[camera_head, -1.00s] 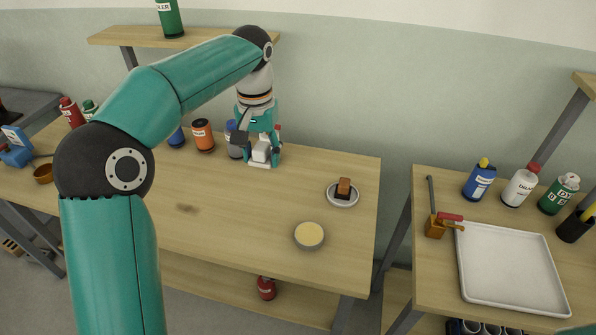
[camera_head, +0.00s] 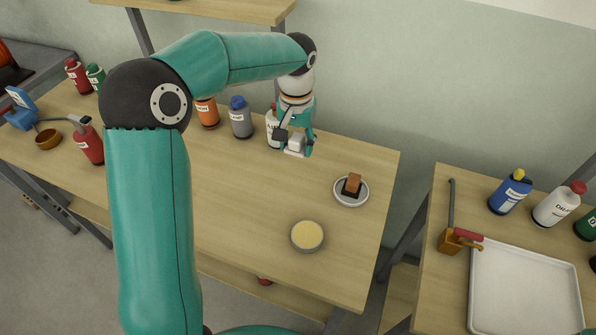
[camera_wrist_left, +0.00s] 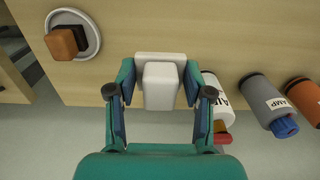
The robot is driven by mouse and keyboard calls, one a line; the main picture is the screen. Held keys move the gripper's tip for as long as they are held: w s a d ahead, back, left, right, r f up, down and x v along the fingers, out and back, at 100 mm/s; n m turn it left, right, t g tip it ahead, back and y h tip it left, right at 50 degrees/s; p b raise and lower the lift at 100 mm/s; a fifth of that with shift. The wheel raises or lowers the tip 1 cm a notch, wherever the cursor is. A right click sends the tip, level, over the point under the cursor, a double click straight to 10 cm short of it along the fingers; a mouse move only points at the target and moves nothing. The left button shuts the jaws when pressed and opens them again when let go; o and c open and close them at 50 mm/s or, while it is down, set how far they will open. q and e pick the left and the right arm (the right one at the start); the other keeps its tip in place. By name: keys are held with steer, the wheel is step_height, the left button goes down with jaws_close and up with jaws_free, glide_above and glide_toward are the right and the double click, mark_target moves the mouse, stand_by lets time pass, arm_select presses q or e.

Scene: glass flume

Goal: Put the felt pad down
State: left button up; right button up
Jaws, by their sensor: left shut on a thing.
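The felt pad (camera_head: 295,150) is a white flat piece with a white block as its grip. My left gripper (camera_head: 294,141) is shut on that block, with one finger on each side. In the left wrist view the pad (camera_wrist_left: 160,85) sits between the two fingers, with bare wood tabletop beyond it. The pad is over the back part of the table, close to its surface; I cannot tell whether it touches. My right gripper is not in view.
A white bottle (camera_head: 273,129) stands just left of the gripper, beside a grey bottle (camera_head: 241,122). A saucer (camera_head: 351,191) with a brown block (camera_head: 353,184) and a bowl (camera_head: 307,236) stand to the right and front. The table's middle (camera_head: 240,190) is clear.

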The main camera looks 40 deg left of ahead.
mark_target(296, 178)
arm_select(q)
step_height(296, 178, down, 10)
steer(key=shift+s+f, duration=0.1)
steer(key=shift+f, duration=0.05)
stand_by(0.3)
steer(key=shift+f, duration=0.15)
steer(key=o, duration=1.2)
step_height(296, 178, up, 12)
steer(key=shift+r, duration=0.2)
steer(key=shift+f, duration=0.1)
